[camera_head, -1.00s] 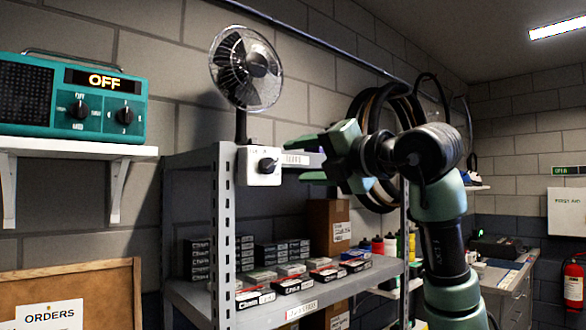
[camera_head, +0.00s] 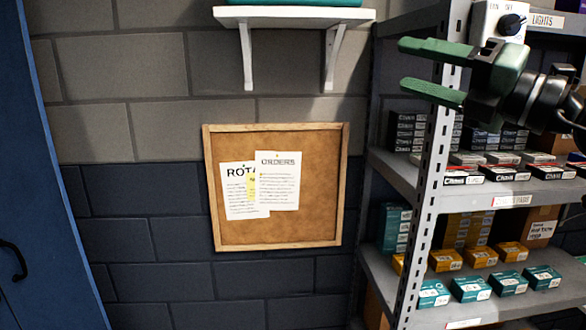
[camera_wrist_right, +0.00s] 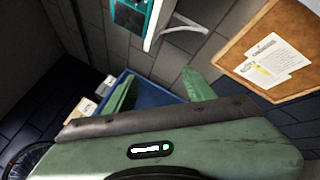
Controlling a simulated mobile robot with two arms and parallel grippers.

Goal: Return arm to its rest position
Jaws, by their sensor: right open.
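My right gripper (camera_head: 432,70) is at the upper right of the head view, in front of the grey shelf rack. Its two green fingers point left and stand apart with nothing between them. A white switch box with a black knob (camera_head: 510,24) sits on the rack just behind the gripper. In the right wrist view the green fingers (camera_wrist_right: 158,92) also show apart and empty. Part of my right arm runs out of the head view at the right edge. My left gripper is not in view.
The grey rack (camera_head: 437,140) holds several small boxes on the right. A cork board (camera_head: 230,236) with papers hangs on the wall. A white wall shelf (camera_head: 290,16) is above it. A blue cabinet (camera_head: 40,150) stands at the left. The space before the cork board looks free.

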